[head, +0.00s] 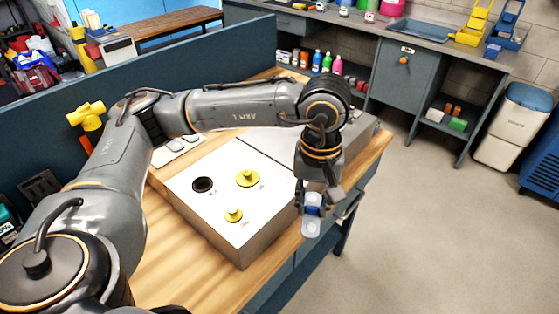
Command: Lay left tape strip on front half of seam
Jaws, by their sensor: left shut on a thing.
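My left gripper (318,198) points down just off the right edge of a white-topped box on the bench. It is shut on a small pale strip with a blue middle, which looks like the tape strip (311,229). The strip hangs in the air, apart from the box. The white top (205,210) meets a greyer box top (262,147) along a line that looks like the seam (262,166). My forearm and gripper hide part of the greyer top and the seam's right end. My right gripper is out of view.
The white top carries a dark round opening (202,184), a larger yellow round piece (247,178) and a smaller one (234,215). The wooden bench (172,262) has a blue partition (238,65) behind it. Open floor (440,230) lies to the right.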

